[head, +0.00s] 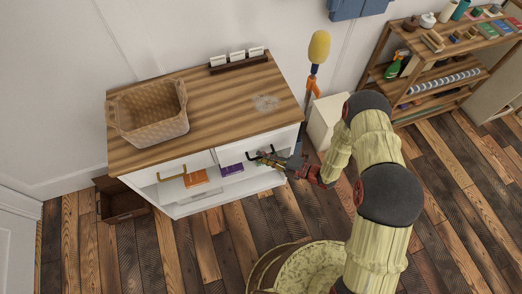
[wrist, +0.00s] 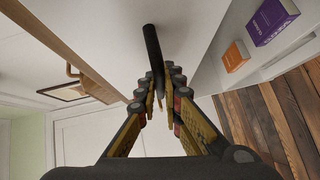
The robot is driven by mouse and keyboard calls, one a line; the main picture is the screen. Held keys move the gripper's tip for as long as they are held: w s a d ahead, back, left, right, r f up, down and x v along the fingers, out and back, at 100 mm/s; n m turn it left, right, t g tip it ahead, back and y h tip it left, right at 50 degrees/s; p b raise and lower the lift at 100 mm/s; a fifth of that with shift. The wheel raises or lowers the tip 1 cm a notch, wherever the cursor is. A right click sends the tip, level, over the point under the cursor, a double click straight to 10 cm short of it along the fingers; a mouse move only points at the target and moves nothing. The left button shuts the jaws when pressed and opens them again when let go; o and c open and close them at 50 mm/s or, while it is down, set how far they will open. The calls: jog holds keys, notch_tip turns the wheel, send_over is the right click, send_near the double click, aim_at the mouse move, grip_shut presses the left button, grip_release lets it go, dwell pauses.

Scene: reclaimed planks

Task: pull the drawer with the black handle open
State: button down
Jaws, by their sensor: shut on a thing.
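The white drawer with the black handle (head: 232,155) is at the right of the cabinet front, under the striped wooden top. Its front looks about flush with the cabinet; a small gap would be hard to see. The black handle (wrist: 153,50) is a dark bar on the white drawer front in the wrist view. My gripper (wrist: 160,92) is shut on the handle near its lower end in that view, one finger on each side. In the head view my gripper (head: 266,161) reaches the handle from the right and partly hides it.
The left drawer has a brass handle (head: 172,177). An orange box (head: 195,178) and a purple box (head: 232,169) lie on the open shelf below. A woven basket (head: 150,112) stands on the cabinet top. A round patterned basket (head: 310,268) is on the floor in front.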

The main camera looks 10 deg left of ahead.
jog(key=s+d+p, duration=0.1)
jog(key=s+d, duration=0.4)
jog(key=s, duration=0.4)
jog(key=s+d+p, duration=0.2)
jog(key=s+d, duration=0.4)
jog(key=s, duration=0.3)
jog(key=c, duration=2)
grip_release()
jog(key=shift+o, duration=0.2)
jog(key=shift+d, duration=0.1)
jog(key=v, duration=1.1)
jog(key=shift+d, duration=0.4)
jog(key=shift+s, duration=0.1)
